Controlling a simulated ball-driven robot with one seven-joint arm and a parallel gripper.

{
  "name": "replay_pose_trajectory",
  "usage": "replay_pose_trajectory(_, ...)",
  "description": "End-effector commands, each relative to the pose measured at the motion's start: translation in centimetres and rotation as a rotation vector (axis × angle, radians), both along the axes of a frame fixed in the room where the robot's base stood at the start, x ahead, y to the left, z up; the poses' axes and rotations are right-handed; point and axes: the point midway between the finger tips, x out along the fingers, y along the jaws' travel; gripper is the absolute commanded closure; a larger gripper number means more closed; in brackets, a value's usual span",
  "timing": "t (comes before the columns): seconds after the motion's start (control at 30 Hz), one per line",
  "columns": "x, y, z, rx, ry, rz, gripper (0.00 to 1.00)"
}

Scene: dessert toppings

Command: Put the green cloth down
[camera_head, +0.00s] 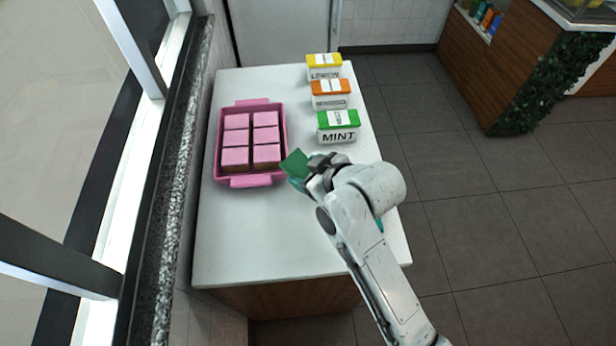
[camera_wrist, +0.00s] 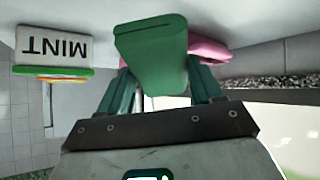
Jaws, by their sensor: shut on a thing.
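The green cloth (camera_head: 295,163) is held at the end of my arm, over the white counter beside the pink tray. In the wrist view the green cloth (camera_wrist: 153,52) fills the space between my fingers. My gripper (camera_wrist: 160,88) is shut on it; in the head view my gripper (camera_head: 306,176) is partly hidden by my own wrist. I cannot tell how high the cloth is above the counter.
A pink tray (camera_head: 281,118) with several pink-topped cakes stands on the counter (camera_head: 240,250) to the left. Mint (camera_head: 338,127), orange-lidded (camera_head: 331,95) and lemon (camera_head: 324,68) containers stand along the right edge. The counter's near left part is clear. A window ledge runs along the left.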

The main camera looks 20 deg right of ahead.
Motion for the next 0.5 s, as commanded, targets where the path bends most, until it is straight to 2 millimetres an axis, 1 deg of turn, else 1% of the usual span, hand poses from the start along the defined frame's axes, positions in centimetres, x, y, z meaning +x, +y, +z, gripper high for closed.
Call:
replay_pose_trajectory(0.1,-0.1,0.0,-1.7,0.000,0.005,0.000,0.59)
replay_pose_trajectory(0.2,0.0,0.1,-2.7,0.001,0.004,0.001,0.59)
replay_pose_trajectory(0.3,0.0,0.0,-3.1,0.001,0.001,0.000,0.59)
replay_pose_trajectory(0.5,0.0,0.0,-3.1,0.001,0.001,0.000,0.59)
